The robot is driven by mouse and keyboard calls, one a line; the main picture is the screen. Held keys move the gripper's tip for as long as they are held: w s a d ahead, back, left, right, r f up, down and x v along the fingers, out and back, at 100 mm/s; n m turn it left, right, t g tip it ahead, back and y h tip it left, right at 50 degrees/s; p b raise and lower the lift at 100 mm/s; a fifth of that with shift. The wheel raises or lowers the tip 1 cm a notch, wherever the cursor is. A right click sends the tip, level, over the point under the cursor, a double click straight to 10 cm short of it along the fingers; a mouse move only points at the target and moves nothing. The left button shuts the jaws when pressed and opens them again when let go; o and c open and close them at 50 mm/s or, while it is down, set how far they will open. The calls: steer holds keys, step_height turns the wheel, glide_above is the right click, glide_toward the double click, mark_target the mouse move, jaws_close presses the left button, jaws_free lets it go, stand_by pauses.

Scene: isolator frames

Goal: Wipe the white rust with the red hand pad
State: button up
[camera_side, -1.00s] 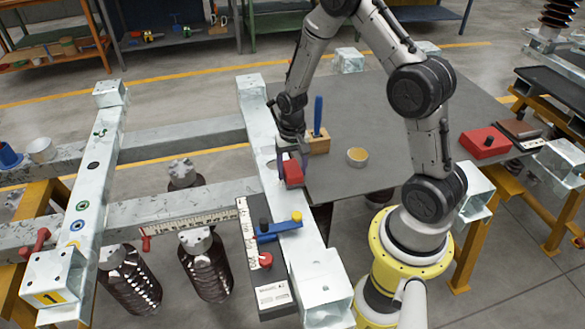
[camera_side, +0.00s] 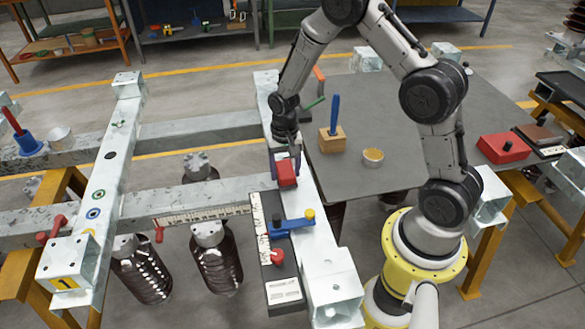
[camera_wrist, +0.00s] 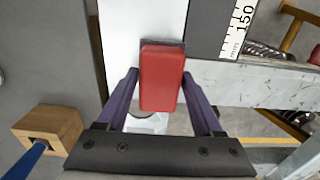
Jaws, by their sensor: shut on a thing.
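My gripper (camera_wrist: 160,85) is shut on the red hand pad (camera_wrist: 161,78), a block with a dark underside. In the side view my gripper (camera_side: 285,155) holds the red pad (camera_side: 287,174) over the long pale steel beam (camera_side: 325,258), beside the grey tabletop. I cannot tell whether the pad touches the beam. In the wrist view the beam (camera_wrist: 145,20) runs under the pad. A whitish patch (camera_wrist: 147,124) shows between the fingers, partly covered by the pad; I cannot tell surely that it is the white rust.
A wooden block with a blue handle (camera_side: 334,115) and a small round tin (camera_side: 373,157) stand on the grey table (camera_side: 420,130). A blue clamp (camera_side: 285,227) and a ruler strip (camera_side: 260,240) lie along the near beam. A red box (camera_side: 503,148) sits at the table's right.

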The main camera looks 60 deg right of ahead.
mark_target(309, 178)
steer(key=shift+w+a, duration=0.3)
steer(key=shift+a, duration=0.05)
steer(key=shift+f, duration=0.2)
steer(key=shift+s+d+f, duration=0.15)
steer(key=shift+s+d, duration=0.95)
steer(key=shift+s+d+f, duration=0.1)
steer(key=shift+s+d, duration=1)
steer(key=shift+s+d+f, duration=0.1)
steer(key=shift+s+d, duration=0.2)
steer(key=shift+s, duration=0.2)
step_height(309, 178, up, 3)
steer(key=shift+d+f, duration=0.1)
steer(key=shift+f, duration=0.1)
steer(key=shift+w+r, duration=0.2)
steer(key=shift+r, duration=1.6)
